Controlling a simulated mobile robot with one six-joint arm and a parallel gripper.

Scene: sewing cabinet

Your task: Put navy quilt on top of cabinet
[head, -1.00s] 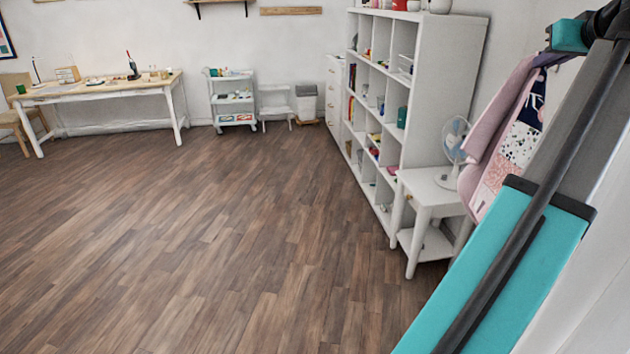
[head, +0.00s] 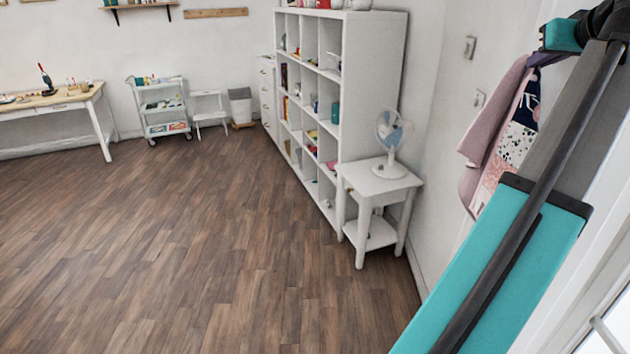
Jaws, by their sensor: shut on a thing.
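A patchwork quilt (head: 515,143) with navy, pink and speckled white patches and a mauve-pink side hangs in folds at the upper right. It hangs from my gripper (head: 550,50), which is shut on its bunched top edge. The fingertips are mostly hidden, and my arm covers the quilt's right side. A tall white cube shelf (head: 358,90) stands at centre right, with a white drawer cabinet (head: 267,90) beyond it by the back wall. I cannot tell which of these is the task's cabinet.
A white side table (head: 378,182) with a desk fan (head: 392,138) stands at the near end of the shelf. A white cart (head: 160,108), a step stool (head: 208,110) and a worktable (head: 50,104) line the back wall. The wooden floor (head: 180,240) is open.

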